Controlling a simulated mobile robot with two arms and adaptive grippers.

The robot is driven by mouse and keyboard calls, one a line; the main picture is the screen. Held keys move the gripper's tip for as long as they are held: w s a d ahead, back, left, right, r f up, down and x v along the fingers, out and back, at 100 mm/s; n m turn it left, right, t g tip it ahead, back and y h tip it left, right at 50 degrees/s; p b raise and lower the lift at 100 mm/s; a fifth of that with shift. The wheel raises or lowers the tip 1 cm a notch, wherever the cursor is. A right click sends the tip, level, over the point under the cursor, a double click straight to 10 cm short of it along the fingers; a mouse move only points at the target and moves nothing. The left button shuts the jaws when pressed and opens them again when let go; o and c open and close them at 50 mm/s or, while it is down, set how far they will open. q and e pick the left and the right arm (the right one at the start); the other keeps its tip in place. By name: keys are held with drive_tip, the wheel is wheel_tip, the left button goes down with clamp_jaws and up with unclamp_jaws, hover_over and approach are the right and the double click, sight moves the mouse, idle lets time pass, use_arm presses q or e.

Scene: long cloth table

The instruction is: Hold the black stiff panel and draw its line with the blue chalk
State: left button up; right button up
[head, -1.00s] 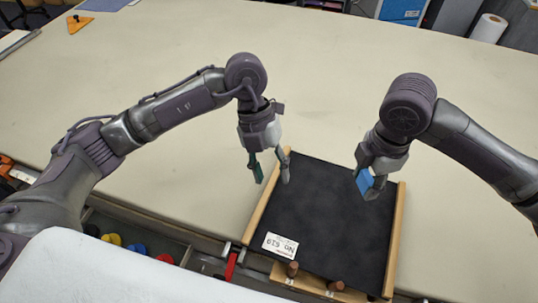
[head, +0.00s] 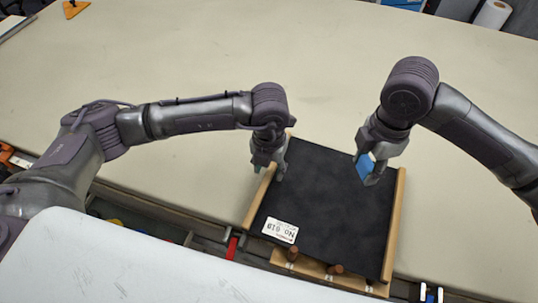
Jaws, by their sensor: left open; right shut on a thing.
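The black stiff panel (head: 325,210) lies in a wooden frame on the table, with a white label reading No. 619 (head: 280,230) at its lower left corner. My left gripper (head: 268,172) is open at the panel's upper left, over the left wooden rail (head: 260,199). Its fingers are partly hidden, and I cannot tell whether they touch the panel. My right gripper (head: 369,175) is shut on the blue chalk (head: 365,166) above the panel's upper right part. No chalk line shows on the panel.
An orange triangle (head: 75,9) lies at the far left. Wooden pegs (head: 335,270) stand at the frame's front edge. A white surface (head: 130,260) fills the lower left.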

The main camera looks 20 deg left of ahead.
use_arm(q)
drive_tip(key=shift+f, duration=0.8)
drive_tip(key=shift+c, duration=0.3)
clamp_jaws()
idle(0.6)
